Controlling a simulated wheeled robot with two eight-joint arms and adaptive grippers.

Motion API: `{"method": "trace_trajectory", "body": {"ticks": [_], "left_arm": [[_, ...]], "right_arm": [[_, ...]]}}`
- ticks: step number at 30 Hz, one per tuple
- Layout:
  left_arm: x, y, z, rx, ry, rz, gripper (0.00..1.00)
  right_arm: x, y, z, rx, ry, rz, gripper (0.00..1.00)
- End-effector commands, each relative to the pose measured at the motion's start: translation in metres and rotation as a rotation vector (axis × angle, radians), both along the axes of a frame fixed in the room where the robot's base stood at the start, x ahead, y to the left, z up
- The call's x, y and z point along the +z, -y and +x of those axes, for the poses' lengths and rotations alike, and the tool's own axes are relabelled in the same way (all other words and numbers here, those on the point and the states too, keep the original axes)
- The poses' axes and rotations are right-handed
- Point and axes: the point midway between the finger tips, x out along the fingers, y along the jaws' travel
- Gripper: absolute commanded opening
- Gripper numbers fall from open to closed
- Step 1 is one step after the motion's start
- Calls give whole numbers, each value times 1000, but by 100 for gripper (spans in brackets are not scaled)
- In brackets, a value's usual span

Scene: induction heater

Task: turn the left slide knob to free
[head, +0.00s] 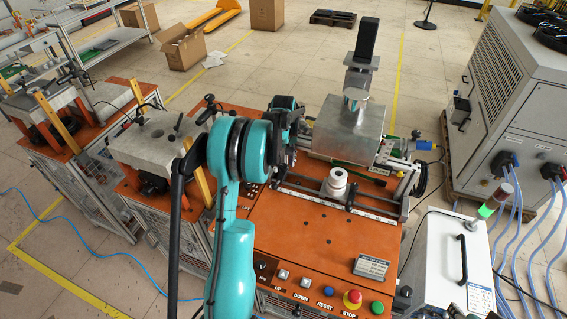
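The orange-topped heater bench (330,243) stands in the middle of the head view, with a slide fixture, its pale front rail (335,204) and a white round part (336,181) on it. The left slide knob cannot be made out; the left end of the fixture is partly covered by my teal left arm. My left gripper (290,146) is at that left end, beside the metal block, largely hidden by its own wrist. Its fingers are too small and dark to tell whether they are open or touch anything. My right gripper is out of view.
A big metal block (345,128) with a dark column (366,40) stands behind the fixture. Buttons, including a red stop button (352,298), line the bench front. Other benches stand left; a chiller (500,90) and white box (445,262) stand right. The bench's front middle is clear.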

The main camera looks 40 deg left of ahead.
Motion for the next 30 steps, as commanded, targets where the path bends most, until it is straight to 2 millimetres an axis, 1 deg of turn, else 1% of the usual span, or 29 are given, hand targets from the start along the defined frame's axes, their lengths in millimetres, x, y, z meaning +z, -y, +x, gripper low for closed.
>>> {"method": "trace_trajectory", "body": {"ticks": [4,7,15,18,21,24,30], "left_arm": [[5,0,0,0,0,0,47],[17,0,0,0,0,0,47],[76,0,0,0,0,0,47],[95,0,0,0,0,0,47],[108,0,0,0,0,0,47],[117,0,0,0,0,0,47],[120,0,0,0,0,0,47]], "right_arm": [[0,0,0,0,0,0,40],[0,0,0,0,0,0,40],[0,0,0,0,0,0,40],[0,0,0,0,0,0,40],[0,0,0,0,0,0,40],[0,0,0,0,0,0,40],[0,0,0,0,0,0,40]]}}
